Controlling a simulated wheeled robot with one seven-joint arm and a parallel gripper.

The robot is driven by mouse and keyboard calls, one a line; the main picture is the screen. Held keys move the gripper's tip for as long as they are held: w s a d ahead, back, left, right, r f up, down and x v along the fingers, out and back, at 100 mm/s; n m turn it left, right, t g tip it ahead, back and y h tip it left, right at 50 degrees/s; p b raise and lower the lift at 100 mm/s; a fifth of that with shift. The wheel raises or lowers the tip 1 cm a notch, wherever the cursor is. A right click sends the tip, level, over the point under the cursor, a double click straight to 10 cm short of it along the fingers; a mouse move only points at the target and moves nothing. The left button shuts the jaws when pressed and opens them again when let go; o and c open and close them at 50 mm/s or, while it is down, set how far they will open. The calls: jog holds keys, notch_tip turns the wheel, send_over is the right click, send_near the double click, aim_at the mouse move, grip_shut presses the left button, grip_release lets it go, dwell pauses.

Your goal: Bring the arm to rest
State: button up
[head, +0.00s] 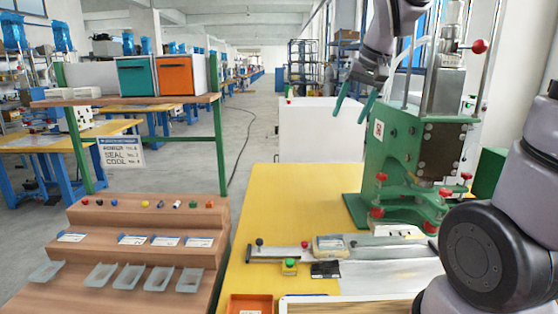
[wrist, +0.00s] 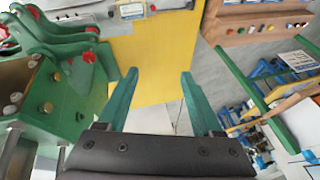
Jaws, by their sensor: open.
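My gripper (head: 352,102) hangs at the upper middle right of the head view, in the air above the far end of the yellow table (head: 260,210). Its two green fingers are spread apart with nothing between them. In the wrist view the gripper (wrist: 157,95) also shows open and empty, with yellow tabletop and floor beyond it. My arm (head: 395,25) reaches up out of the top of the head view, so part of it is hidden.
A green welding press (head: 395,150) with red knobs stands close to the right of my gripper. A stepped wooden rack (head: 140,255) with small coloured pieces and clear trays stands at left. A teal box (head: 137,77) and an orange box (head: 175,76) sit on a shelf.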

jog(key=s+d+r+m+t, duration=0.1)
jog(key=s+d+r, duration=0.1)
jog(key=s, duration=0.5)
jog(key=s+d+r+m+t, duration=0.1)
jog(key=s+d+r, duration=0.1)
jog(key=s+d, duration=0.3)
jog(key=s, duration=0.3)
jog(key=shift+t, duration=0.4)
dwell(0.8)
